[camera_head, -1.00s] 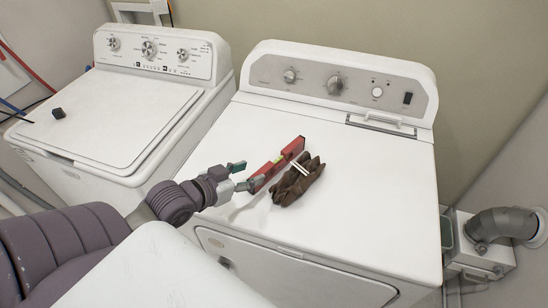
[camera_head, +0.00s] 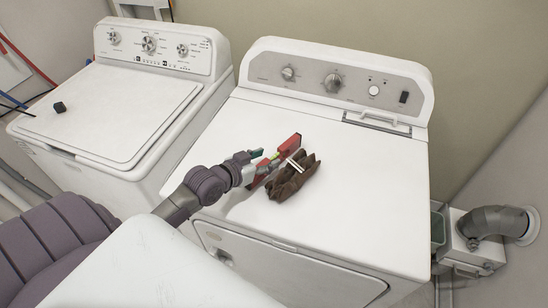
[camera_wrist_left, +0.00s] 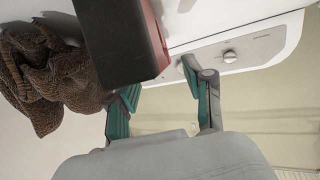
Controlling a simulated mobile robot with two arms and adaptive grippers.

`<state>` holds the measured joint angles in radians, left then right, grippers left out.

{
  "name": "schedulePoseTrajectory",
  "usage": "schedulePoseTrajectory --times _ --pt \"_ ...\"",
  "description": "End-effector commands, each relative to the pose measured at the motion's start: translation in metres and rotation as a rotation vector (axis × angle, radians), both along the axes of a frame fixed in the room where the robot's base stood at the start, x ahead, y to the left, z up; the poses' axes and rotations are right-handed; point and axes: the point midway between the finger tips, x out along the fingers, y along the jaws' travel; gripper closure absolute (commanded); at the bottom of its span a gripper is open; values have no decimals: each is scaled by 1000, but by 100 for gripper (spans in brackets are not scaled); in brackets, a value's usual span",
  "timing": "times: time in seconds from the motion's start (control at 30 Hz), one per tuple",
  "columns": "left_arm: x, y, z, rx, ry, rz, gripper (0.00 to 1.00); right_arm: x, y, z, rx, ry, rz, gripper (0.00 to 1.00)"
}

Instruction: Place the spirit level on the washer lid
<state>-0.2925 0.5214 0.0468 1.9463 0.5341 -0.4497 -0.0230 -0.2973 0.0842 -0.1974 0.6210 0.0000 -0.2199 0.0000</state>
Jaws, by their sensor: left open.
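The red spirit level (camera_head: 291,145) lies on top of the right machine, close beside a brown crumpled glove-like item (camera_head: 296,178). My left gripper (camera_head: 257,163) is open at the near left end of the level, its fingers close to it. In the left wrist view the level (camera_wrist_left: 122,42) shows large, its dark end in front of the fingers. My left gripper (camera_wrist_left: 163,105) shows its two teal-padded fingers spread apart there; I cannot tell whether they touch the level. The washer lid (camera_head: 115,115) is on the left machine and is closed. My right gripper is not in view.
A small black block (camera_head: 60,107) sits on the left part of the washer lid; the rest of the lid is clear. The brown item (camera_wrist_left: 45,75) is left of the level in the wrist view. A grey pipe (camera_head: 500,222) stands right of the dryer (camera_head: 370,190).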

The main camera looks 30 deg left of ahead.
Motion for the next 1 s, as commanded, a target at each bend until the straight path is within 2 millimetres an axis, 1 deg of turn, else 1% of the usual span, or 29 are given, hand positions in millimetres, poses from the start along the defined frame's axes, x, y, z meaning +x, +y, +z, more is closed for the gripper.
schedulePoseTrajectory --times 0.03,0.1,0.2,0.47,0.57,0.7,0.8,1.0 --pt "9 0 1 -2 -1 2 48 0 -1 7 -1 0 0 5" --pt "18 -2 -4 -1 -1 0 48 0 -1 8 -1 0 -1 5" --pt "26 -3 -9 0 -1 0 48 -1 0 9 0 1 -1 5" --pt "28 -4 -11 1 0 -1 48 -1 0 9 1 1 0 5" --pt "28 -4 -11 1 0 -1 63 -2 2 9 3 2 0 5" --pt "28 -4 -11 1 0 -1 86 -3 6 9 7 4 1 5" --pt "28 -4 -11 1 1 -1 100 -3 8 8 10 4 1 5" --pt "29 -4 -9 0 -4 0 100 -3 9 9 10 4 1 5"
